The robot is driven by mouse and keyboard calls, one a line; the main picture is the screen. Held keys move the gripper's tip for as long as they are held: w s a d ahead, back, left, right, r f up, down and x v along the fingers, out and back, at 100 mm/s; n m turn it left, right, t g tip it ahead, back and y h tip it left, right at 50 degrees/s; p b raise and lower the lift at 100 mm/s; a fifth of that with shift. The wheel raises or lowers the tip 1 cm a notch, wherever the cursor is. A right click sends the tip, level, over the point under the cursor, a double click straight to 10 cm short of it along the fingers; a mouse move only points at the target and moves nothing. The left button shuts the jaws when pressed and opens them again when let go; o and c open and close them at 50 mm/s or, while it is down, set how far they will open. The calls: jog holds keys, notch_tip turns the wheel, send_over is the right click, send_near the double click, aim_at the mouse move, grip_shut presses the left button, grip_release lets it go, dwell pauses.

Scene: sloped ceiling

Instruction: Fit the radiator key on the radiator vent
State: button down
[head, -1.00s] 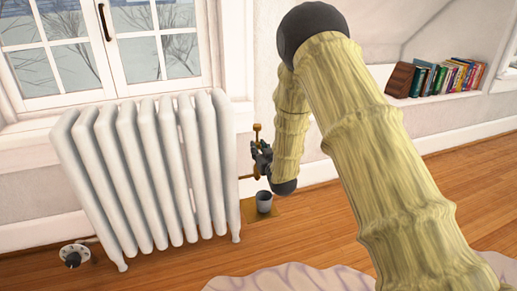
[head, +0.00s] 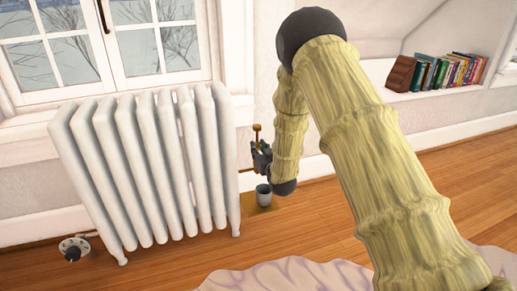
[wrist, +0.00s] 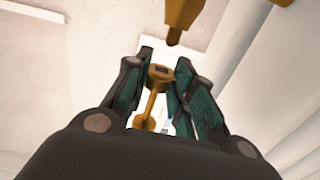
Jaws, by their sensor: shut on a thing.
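The radiator key (wrist: 151,104) is brass, with a square socket (wrist: 160,72) at one end and a crossbar at the other. My gripper (wrist: 168,90) is shut on it in the wrist view. The brass radiator vent (wrist: 182,15) enters from the top of that view, its narrow tip pointing at the socket side. A gap shows between tip and socket; they look apart. In the head view my gripper (head: 262,158) is just right of the radiator, with the key's crossbar (head: 257,128) above it.
The white radiator (head: 145,170) stands close on the left, under a window. Books (head: 445,75) fill a wall niche at right. A pale rug (head: 290,277) lies in front; wooden floor is clear at right.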

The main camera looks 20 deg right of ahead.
jog(key=shift+f, duration=0.65)
jog(key=shift+f, duration=0.25)
jog(key=shift+f+b, duration=0.35)
jog(key=shift+f, duration=0.5)
jog(key=shift+s+f, duration=0.15)
jog(key=shift+f, duration=0.35)
jog(key=shift+r+p, duration=0.4)
jog(key=shift+p, duration=0.15)
